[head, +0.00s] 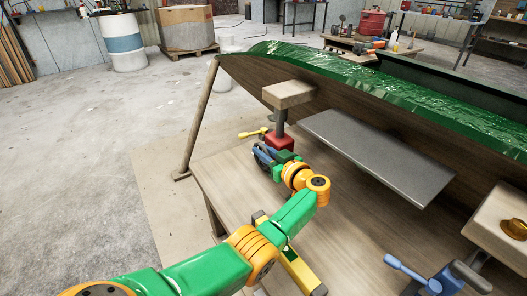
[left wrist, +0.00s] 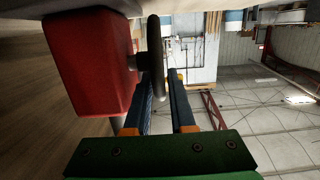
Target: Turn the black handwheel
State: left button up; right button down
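The black handwheel (left wrist: 155,55) shows nearly edge-on in the left wrist view, on the side of a red block (left wrist: 88,65). In the head view the red block (head: 280,142) sits under a post with a wooden pad. My left gripper (head: 262,153) is at the near side of that block and largely hides the wheel there. In the left wrist view the left gripper's (left wrist: 161,75) two blue fingers are apart. The wheel's lower rim lies by the left finger and the gap; I cannot tell whether they touch. My right gripper is not in view.
A green-edged hull mould (head: 350,75) spans above the wooden table (head: 225,180). A yellow lever (head: 252,134) sticks out left of the red block. A grey plate (head: 380,155) lies to the right. A blue-handled lever (head: 405,270) stands at lower right. Open floor is at left.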

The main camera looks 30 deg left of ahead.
pick_arm(q)
jog(key=shift+p+v, duration=0.65)
jog(key=shift+v, duration=2.9)
